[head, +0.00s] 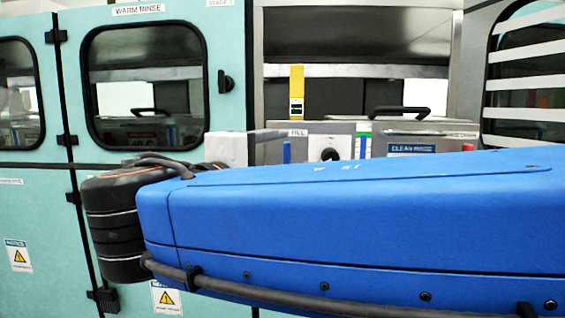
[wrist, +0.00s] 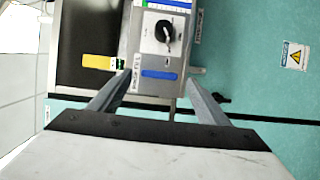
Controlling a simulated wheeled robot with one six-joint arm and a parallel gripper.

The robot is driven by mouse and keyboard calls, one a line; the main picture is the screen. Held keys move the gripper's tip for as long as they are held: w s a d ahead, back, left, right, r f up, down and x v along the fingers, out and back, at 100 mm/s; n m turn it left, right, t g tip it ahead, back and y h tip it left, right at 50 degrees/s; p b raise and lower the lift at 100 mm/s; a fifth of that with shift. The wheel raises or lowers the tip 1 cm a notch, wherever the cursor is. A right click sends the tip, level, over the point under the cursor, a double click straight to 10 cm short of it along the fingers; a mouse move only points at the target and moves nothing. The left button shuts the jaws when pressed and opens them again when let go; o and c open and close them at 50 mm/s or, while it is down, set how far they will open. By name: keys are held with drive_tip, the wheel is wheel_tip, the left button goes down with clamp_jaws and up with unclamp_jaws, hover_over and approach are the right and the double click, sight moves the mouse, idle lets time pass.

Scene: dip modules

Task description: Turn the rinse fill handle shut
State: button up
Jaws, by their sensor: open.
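The fingers appear apart from the knob. My arm hides the lower part of the panel in the head view.
A yellow device (head: 297,92) stands up behind the panel. A metal lid with a black handle (head: 400,112) is to the right. Teal doors (head: 145,85) fill the left.

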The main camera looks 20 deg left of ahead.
drive_tip(key=s+a, duration=0.2)
drive_tip(key=s, duration=1.1)
drive_tip(key=shift+s, duration=0.25)
drive_tip(key=w+d+f+m+g+h, duration=0.1)
drive_tip(key=w+d+f+g, duration=0.1)
drive_tip(key=w+d+f, duration=0.3)
drive_tip(key=w+d+f+g+h, duration=0.1)
drive_tip(key=w+d+f+g, duration=0.15)
drive_tip(key=w+d, duration=0.55)
drive_tip(key=w+d+f+m+g+h, duration=0.1)
drive_tip(key=w+d+f+m+g, duration=0.1)
drive_tip(key=d+f, duration=0.45)
drive_tip(key=w+d+f+m+g, duration=0.1)
drive_tip(key=w+d+f+g, duration=0.15)
drive_tip(key=d, duration=0.65)
drive_tip(key=s+d+f+m+g+y, duration=0.2)
drive_tip(key=s+d+f+m+g, duration=0.2)
drive_tip(key=d+f, duration=0.8)
drive_tip(key=s+d+f+m+y, duration=0.3)
drive_tip(key=s+d+f+m, duration=0.4)
drive_tip(key=s+f+m, duration=0.1)
drive_tip(key=shift+s+d+f+y, duration=0.15)
drive_tip(key=shift+s+f+y, duration=0.3)
drive_tip(key=shift+f, duration=0.3)
